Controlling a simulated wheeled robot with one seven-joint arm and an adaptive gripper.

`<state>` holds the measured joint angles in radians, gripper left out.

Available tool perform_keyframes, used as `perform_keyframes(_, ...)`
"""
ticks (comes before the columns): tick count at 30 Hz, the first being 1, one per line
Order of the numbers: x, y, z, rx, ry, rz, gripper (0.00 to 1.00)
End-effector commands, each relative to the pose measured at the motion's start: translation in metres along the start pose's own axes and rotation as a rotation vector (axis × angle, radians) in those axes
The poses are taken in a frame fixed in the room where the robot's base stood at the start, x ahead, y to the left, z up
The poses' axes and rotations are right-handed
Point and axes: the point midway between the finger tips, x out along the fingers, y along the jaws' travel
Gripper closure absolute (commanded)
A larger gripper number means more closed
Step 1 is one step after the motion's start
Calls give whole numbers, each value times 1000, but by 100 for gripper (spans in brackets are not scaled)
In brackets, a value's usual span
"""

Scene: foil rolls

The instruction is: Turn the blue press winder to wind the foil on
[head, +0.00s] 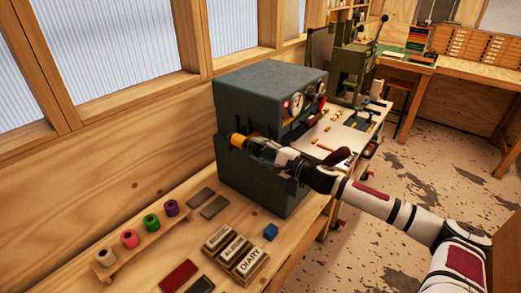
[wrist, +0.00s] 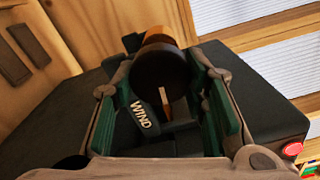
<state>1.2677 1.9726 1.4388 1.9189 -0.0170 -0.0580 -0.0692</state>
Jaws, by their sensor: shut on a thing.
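The blue-grey press (head: 262,92) stands on the bench in the head view. Its dial and red light are on its right-hand face. My gripper (head: 254,146) reaches across its front from the right. In the wrist view the green-padded fingers of my gripper (wrist: 163,78) are on both sides of a dark round winder knob (wrist: 160,82) with a pale pointer mark, and are shut on it. A label reading WIND lies just below the knob. A gold-orange foil roll (head: 238,140) shows beyond my fingertips, and also behind the knob in the wrist view (wrist: 158,38). Its far end is hidden.
A green machine (head: 352,65) stands behind the press. The wall is close on the left.

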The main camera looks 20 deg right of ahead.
Motion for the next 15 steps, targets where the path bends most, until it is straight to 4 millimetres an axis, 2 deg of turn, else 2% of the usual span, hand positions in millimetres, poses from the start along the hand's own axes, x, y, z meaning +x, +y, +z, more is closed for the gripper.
perform_keyframes(1,4,1,11,20,-25,0,88)
perform_keyframes(15,5,-1,11,68,-26,-2,88)
